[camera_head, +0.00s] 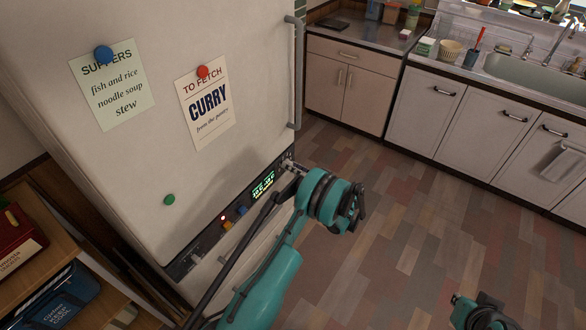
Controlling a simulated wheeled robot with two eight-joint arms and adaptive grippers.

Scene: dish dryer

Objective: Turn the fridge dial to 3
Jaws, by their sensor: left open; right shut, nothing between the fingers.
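The fridge (150,170) stands at the left, with a dark control strip (210,238) along the lower edge of its door. The strip carries a lit green display (263,184), too small to read, plus a red light, a yellow control and a blue control (241,210). My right gripper (487,314) is at the bottom right, shut, empty and away from the fridge.
Notes hang on the door under a blue magnet (103,54) and a red magnet (202,72); a green magnet (169,200) is lower. A vertical handle (297,75) runs along the door's right edge. Shelves stand lower left, cabinets behind. The wooden floor (400,230) is clear.

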